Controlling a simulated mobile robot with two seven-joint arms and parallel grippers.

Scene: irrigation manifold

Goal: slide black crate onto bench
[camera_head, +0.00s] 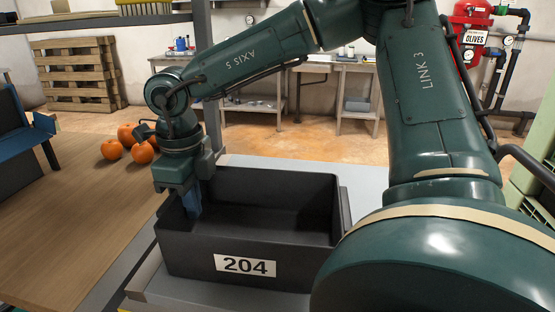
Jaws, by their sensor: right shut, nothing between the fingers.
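The black crate (213,246) with a white label reading 204 sits upright on a grey surface (362,178) in the middle of the head view. It is open-topped and its visible inside looks empty. The wooden bench (70,225) is to its left. My right gripper (192,211) points down with its blue fingers shut and empty. The fingertips are inside the crate's opening, near its left wall; I cannot tell whether they touch it. My right arm hides the crate's right end. My left gripper is not in view.
Several orange round fruits (142,153) lie at the bench's far right corner, near my wrist. The near part of the bench is clear. A blue object (22,128) stands at the left edge. Pallets (75,75), a steel worktable (345,68) and a red tank (466,22) are behind.

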